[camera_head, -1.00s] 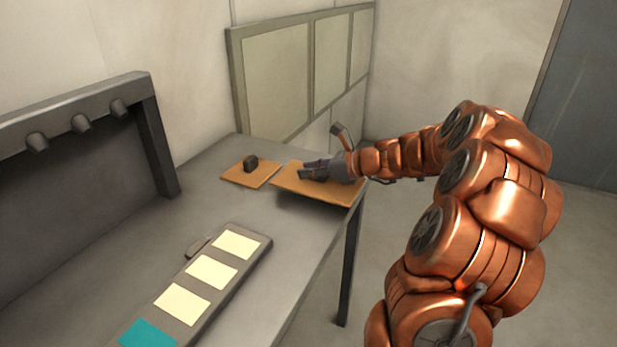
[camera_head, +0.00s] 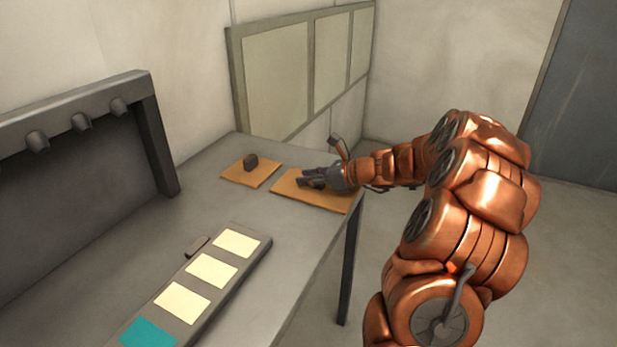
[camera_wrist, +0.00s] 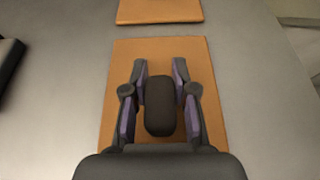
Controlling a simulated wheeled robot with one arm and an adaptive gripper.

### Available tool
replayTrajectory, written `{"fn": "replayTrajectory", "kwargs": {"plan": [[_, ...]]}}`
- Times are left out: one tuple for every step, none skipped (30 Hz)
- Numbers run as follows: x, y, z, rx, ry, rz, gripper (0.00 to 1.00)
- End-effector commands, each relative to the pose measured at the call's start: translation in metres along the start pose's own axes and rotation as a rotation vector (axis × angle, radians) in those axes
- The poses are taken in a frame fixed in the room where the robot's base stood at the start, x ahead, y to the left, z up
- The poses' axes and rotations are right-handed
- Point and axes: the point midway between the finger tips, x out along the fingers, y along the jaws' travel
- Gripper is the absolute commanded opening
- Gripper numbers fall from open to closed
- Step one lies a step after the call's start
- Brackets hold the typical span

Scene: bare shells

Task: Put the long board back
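The long board (camera_head: 285,193) is an orange-brown rectangle lying flat on the grey table, near its right edge. In the wrist view the long board (camera_wrist: 120,60) carries a dark rounded handle (camera_wrist: 159,105). In the head view my gripper (camera_head: 304,181) hides the handle and part of the board. A shorter orange board (camera_head: 243,179) with a dark knob (camera_head: 250,162) lies just left of it, apart from it.
A grey tray (camera_head: 236,273) with cream squares and a teal one lies at the front of the table. A small dark block (camera_head: 197,246) is beside it. A dark rack with pegs (camera_head: 160,140) stands at left. A framed panel (camera_head: 275,75) is against the wall.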

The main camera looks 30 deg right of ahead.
Motion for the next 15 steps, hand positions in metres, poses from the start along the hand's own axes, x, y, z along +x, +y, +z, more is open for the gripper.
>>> {"fn": "replayTrajectory", "kwargs": {"plan": [[-0.0001,0.0000,0.0002,0.000,0.000,0.000,0.34],[-0.0001,-0.0001,0.0002,0.000,0.000,0.000,0.37],[-0.0001,-0.0001,0.0001,0.000,0.000,0.000,0.42],[-0.0001,-0.0001,0.0001,0.000,0.000,0.000,0.45],[-0.0001,-0.0001,0.0001,0.000,0.000,0.000,0.48],[-0.0001,-0.0001,0.0001,0.000,0.000,0.000,0.50],[-0.0001,-0.0001,0.0001,0.000,0.000,0.000,0.50],[-0.0001,-0.0001,0.0001,0.000,0.001,0.000,0.50],[-0.0001,-0.0001,0.0001,0.000,0.001,0.000,0.50],[-0.0001,-0.0002,0.0001,0.000,0.001,-0.001,0.50],[-0.0001,-0.0002,0.0001,0.000,0.001,-0.001,0.50],[-0.0001,-0.0002,0.0001,0.000,0.001,-0.001,0.50],[-0.0001,-0.0001,0.0001,0.000,0.001,0.000,0.50],[-0.0002,-0.0001,0.0003,-0.001,0.001,0.000,0.50],[-0.0005,-0.0002,0.0008,-0.001,0.001,-0.001,0.50]]}}
